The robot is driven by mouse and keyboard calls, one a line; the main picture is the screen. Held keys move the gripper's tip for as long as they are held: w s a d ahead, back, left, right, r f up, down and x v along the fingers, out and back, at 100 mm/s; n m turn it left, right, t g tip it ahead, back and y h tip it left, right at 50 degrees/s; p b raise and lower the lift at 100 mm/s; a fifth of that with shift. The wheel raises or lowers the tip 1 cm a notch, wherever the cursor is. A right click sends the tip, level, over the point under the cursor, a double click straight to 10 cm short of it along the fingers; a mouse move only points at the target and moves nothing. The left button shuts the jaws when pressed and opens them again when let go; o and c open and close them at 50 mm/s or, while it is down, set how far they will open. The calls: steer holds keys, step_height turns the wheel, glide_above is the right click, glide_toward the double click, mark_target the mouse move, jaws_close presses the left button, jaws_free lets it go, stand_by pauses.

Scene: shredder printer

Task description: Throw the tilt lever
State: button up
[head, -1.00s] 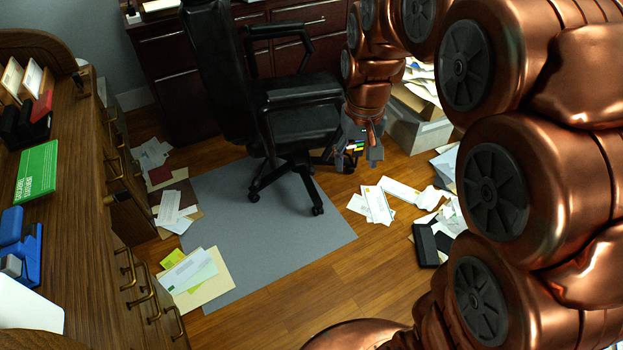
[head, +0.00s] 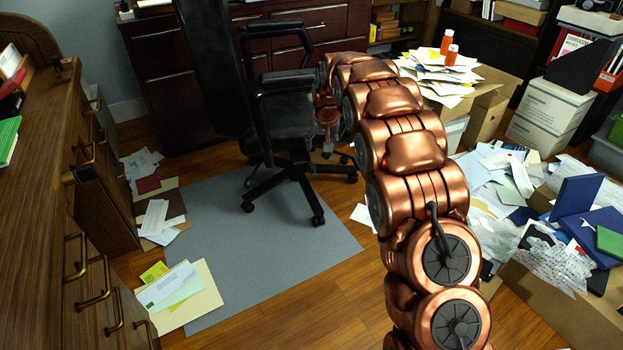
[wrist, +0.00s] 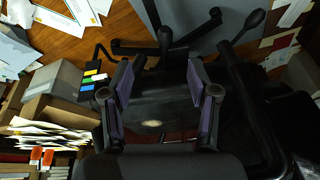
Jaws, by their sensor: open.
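The black office chair (head: 290,115) stands on the grey mat in the head view, its wheeled base below the seat. My gripper (head: 327,150) is low beside the right side of the seat, small and partly hidden by my arm. In the wrist view my gripper (wrist: 160,75) is open, its purple-padded fingers apart with dark chair parts behind them. Black rounded ends show beyond the fingers, one at the top middle (wrist: 165,40) and one on a rod at the upper right (wrist: 254,18). I cannot tell which, if either, is the tilt lever.
A wooden desk (head: 45,190) with brass handles lines the left. Dark drawers (head: 165,75) stand behind the chair. Papers (head: 490,200) and boxes (head: 550,110) crowd the right. The grey mat (head: 260,260) has clear room in front of the chair.

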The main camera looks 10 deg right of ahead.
steer(key=b, duration=0.4)
glide_toward(312, 165)
step_height(312, 165, down, 3)
steer(key=shift+t, duration=0.4)
steer(key=shift+b+x, duration=0.95)
steer(key=shift+x, duration=2.85)
steer(key=shift+w, duration=0.1)
jaws_close()
